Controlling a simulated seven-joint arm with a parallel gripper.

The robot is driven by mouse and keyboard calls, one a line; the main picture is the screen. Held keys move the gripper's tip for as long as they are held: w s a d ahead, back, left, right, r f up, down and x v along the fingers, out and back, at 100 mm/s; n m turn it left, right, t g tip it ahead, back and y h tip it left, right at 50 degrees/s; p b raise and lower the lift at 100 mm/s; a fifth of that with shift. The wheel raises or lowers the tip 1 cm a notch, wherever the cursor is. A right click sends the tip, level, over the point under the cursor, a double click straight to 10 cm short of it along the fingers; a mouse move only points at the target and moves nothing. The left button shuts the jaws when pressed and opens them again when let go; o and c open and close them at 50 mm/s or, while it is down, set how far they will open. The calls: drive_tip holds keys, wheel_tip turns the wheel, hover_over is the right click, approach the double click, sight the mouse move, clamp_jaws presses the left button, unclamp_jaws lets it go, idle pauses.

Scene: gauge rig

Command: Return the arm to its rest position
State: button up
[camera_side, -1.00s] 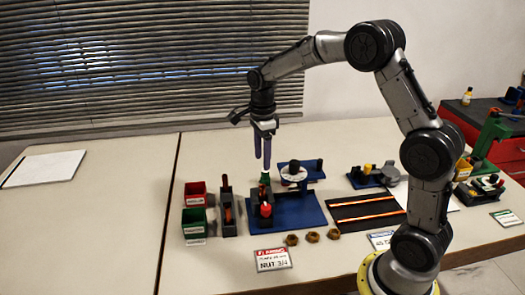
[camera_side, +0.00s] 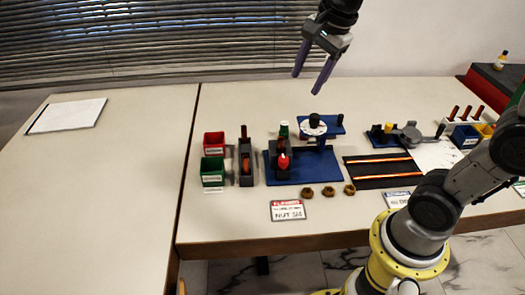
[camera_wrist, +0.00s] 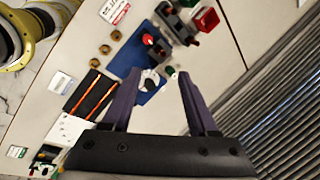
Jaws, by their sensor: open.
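My gripper (camera_side: 311,79) is raised high above the back of the table in the side view, with its two purple fingers apart and nothing between them. It also shows in the wrist view (camera_wrist: 158,82), open and empty, with the table far below. The blue gauge rig (camera_side: 300,168) stands on the table below and in front of the gripper, well apart from it. The rig carries a red-tipped part, a green-and-white part and a white dial (camera_side: 313,127) with a black knob. My arm's upper links run partly out of the side view.
A red bin (camera_side: 214,143) and a green bin (camera_side: 212,171) stand left of the rig. Several brown nuts (camera_side: 328,192) lie in front of it, near a label card (camera_side: 288,210). A black mat (camera_side: 383,169) with orange strips lies right. The left table is mostly clear.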

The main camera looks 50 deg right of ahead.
drive_tip(key=s+a+f+n+t, duration=0.1)
drive_tip(key=s+f+n, duration=0.1)
drive_tip(key=s+n, duration=0.6)
drive_tip(key=s+a+f+n, duration=0.1)
drive_tip(key=s+f+n, duration=0.2)
drive_tip(key=s+n, duration=0.5)
drive_tip(key=shift+a+f+n+t, duration=0.2)
drive_tip(key=shift+a+n+t, duration=0.2)
drive_tip(key=shift+n, duration=1)
